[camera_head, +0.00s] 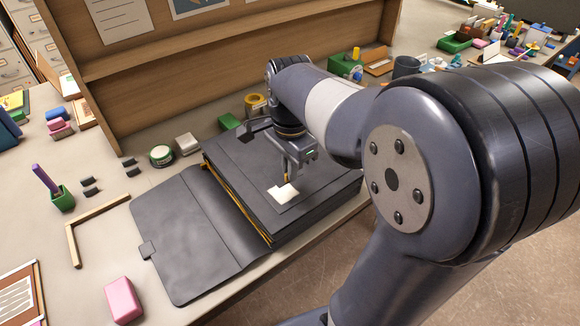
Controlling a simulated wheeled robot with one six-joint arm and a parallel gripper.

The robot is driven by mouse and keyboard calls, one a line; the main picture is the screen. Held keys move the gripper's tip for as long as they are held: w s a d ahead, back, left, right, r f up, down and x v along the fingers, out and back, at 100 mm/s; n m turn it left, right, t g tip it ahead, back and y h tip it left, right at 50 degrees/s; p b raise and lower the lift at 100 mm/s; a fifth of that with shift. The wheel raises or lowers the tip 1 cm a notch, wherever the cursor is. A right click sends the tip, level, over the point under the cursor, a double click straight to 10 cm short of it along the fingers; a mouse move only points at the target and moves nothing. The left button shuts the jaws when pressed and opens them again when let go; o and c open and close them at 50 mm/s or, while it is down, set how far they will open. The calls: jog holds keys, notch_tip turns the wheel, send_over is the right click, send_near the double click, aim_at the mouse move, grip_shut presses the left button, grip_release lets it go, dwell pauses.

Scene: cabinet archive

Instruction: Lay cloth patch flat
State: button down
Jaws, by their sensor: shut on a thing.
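The cloth patch (284,194) is small and cream white. It lies on a dark rectangle on top of a thick black archive box or album (310,208). Its outline looks uneven, and I cannot tell whether it is fully flat. My gripper (287,178) points down over the patch, its fingertips at the patch's far edge. It is shut on the cloth patch. The finger gap and the held edge are too small to see clearly. My arm covers the right side of the box's far end.
The black cover flap (195,235) lies open on the table left of the box. A pink block (122,300), a wooden corner piece (74,243), a green cup (62,197) and a round tin (161,155) stand farther left. A wooden shelf back (220,70) rises behind.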

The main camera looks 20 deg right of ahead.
jog(key=shift+f+b, duration=1.75)
jog(key=shift+f, duration=1.3)
jog(key=shift+f, duration=0.15)
jog(key=shift+f, duration=0.25)
jog(key=c, duration=1.5)
grip_release()
jog(key=shift+r, duration=0.1)
jog(key=shift+c, duration=0.4)
jog(key=shift+r+p, duration=3)
jog(key=shift+r, duration=0.45)
